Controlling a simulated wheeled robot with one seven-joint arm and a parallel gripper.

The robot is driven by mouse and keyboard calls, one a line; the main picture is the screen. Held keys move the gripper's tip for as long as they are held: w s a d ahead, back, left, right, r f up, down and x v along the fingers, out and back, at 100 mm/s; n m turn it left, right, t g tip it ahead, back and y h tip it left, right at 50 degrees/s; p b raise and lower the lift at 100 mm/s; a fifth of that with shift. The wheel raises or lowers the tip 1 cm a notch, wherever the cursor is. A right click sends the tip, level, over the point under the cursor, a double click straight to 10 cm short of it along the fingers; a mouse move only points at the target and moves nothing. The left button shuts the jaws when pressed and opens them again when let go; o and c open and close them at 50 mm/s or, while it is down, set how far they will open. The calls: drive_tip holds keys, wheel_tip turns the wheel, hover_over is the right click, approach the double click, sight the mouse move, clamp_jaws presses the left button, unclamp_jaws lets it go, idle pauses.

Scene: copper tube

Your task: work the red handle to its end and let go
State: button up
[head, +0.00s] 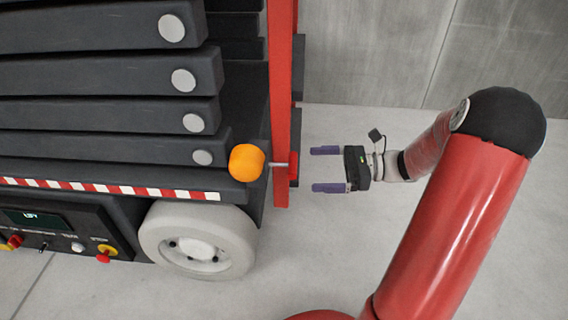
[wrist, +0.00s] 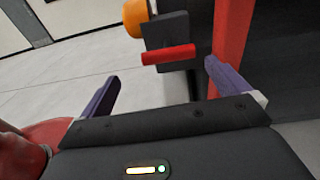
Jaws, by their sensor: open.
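The red handle (wrist: 168,54) is a short red bar across a dark block (wrist: 166,30), seen ahead in the wrist view. In the head view a small red piece (head: 294,163), which looks like the same handle, sticks out at the right side of the red post. My gripper (head: 318,169) is open, its two purple fingers pointing left toward the handle, with a gap between. In the wrist view my gripper (wrist: 161,72) has one finger on each side of the handle's line, and nothing is between them.
A red upright post (head: 281,90) stands beside the handle, close to one finger in the wrist view. An orange ball (head: 246,162) is left of it. The dark machine has a white wheel (head: 195,240) and a control panel (head: 65,230).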

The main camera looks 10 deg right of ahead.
sight(293, 161)
drive_tip(key=shift+m+t, duration=0.4)
drive_tip(key=x, duration=0.5)
drive_tip(key=w+x, duration=0.1)
drive_tip(key=x, duration=0.1)
